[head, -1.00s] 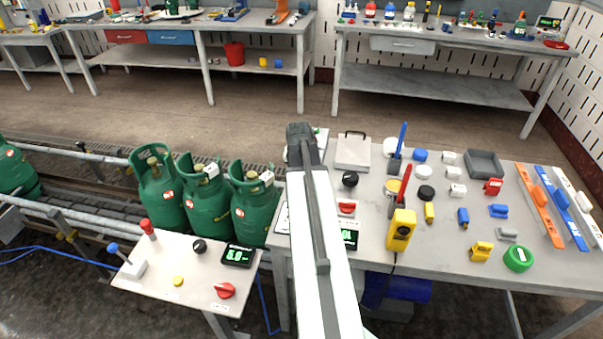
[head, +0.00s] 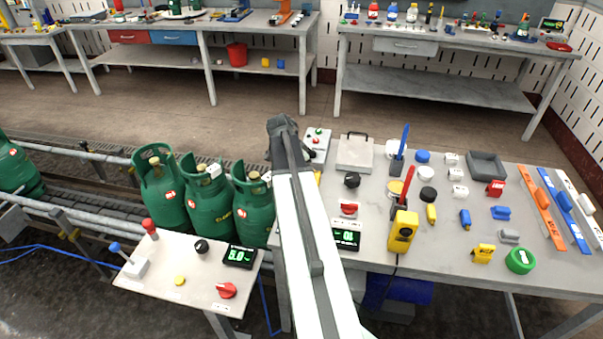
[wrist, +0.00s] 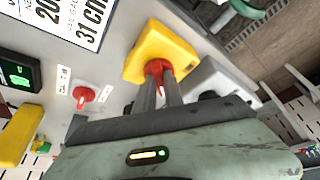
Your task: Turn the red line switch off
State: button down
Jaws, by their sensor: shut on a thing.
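In the wrist view my gripper (wrist: 160,82) is shut on a red switch knob (wrist: 157,67), which stands on a yellow plate (wrist: 168,45). The fingers lie on both sides of the knob and hide part of it. In the head view my arm covers the knob and the fingers; only a sliver of yellow (head: 317,177) shows beside the arm. A second red knob (wrist: 83,97) with small labels sits apart from the gripper, on the same bench; in the head view it is right of my arm (head: 348,208).
A lit green display (head: 345,238) and a black knob (head: 352,180) are close to the arm. A panel with small buttons (head: 316,145) stands behind it. Green gas cylinders (head: 253,205) line the conveyor at left. A small control stand (head: 190,270) is in front.

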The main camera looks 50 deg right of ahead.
jog(key=shift+s+d+m, duration=0.15)
jog(key=shift+s+m, duration=0.05)
jog(key=shift+m, duration=0.1)
dwell(0.4)
jog(key=c, duration=1.4)
grip_release()
jog(key=shift+c, duration=0.2)
jog(key=shift+w, duration=0.1)
jog(key=p+v, duration=0.7)
jog(key=shift+r, duration=0.4)
jog(key=shift+w, duration=0.15)
